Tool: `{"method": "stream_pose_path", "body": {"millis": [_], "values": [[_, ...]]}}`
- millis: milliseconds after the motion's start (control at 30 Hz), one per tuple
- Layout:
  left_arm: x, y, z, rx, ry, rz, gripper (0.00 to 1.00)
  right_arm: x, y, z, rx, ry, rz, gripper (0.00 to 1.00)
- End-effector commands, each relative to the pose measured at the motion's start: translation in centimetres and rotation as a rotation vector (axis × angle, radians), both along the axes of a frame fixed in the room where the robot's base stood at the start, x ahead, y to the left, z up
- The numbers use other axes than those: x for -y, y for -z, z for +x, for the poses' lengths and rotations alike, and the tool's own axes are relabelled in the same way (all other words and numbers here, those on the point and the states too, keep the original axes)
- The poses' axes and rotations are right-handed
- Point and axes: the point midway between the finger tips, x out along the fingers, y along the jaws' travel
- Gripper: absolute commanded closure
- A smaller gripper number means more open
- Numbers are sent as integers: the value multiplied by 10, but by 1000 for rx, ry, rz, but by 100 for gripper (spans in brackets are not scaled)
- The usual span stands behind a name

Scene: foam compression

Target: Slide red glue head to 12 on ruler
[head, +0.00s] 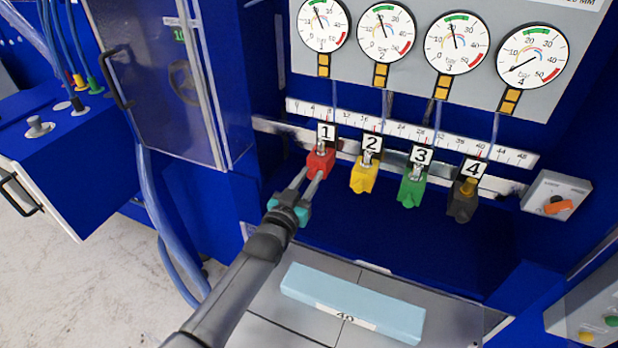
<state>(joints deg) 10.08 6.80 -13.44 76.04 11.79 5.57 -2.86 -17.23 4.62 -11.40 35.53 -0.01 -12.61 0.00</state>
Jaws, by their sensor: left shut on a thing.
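The red glue head (320,161) is labelled 1 and hangs on the rail below the white ruler (400,128). It is the leftmost head, and its label overlaps the ruler between about 8 and 16; the exact reading is hard to tell. My left gripper (312,178) reaches up from below, its two fingers shut on the lower part of the red head. The yellow head (363,178), green head (411,191) and dark grey head (462,203), labelled 2, 3 and 4, sit to the right on the same rail. My right gripper is not in view.
Several round gauges (457,42) sit on the panel above. A light blue foam block (352,303) marked 40 lies on the grey surface below. A grey box with an orange switch (553,198) is at the right. A cabinet door (160,75) stands at the left.

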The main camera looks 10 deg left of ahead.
Motion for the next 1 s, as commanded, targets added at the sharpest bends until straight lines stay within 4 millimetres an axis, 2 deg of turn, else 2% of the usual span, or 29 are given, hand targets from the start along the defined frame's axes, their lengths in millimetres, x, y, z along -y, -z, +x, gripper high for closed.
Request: {"method": "stream_pose_path", "body": {"millis": [867,1000], "values": [[0,1,0,-1,0,0,100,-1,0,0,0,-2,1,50],[9,0,-2,-1,0,-2,100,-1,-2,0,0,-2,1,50]]}}
